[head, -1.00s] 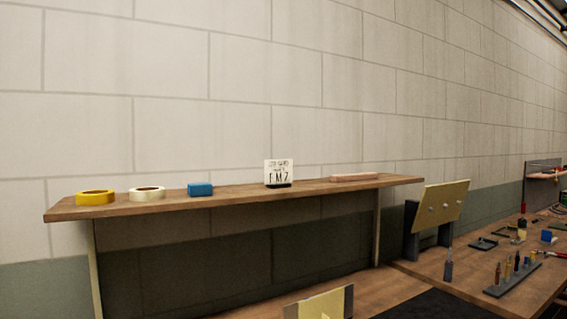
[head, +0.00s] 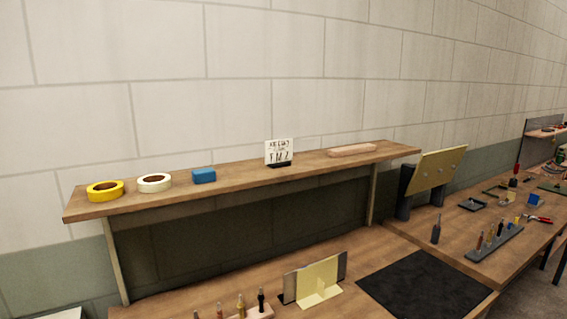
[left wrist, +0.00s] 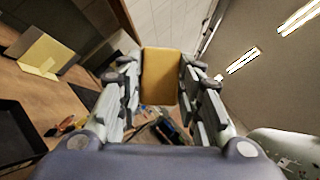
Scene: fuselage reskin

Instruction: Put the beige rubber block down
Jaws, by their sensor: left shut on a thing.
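The beige rubber block (left wrist: 161,76) shows in the left wrist view as a tan-yellow block between the two fingers of my left gripper (left wrist: 163,85). The gripper is shut on it and holds it in the air, with the bench behind and below. Neither gripper nor the block shows in the head view. My right gripper is in neither view.
Below are a yellow angled piece (head: 318,282), a bare black mat (head: 425,285) and a tool rack (head: 494,243).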

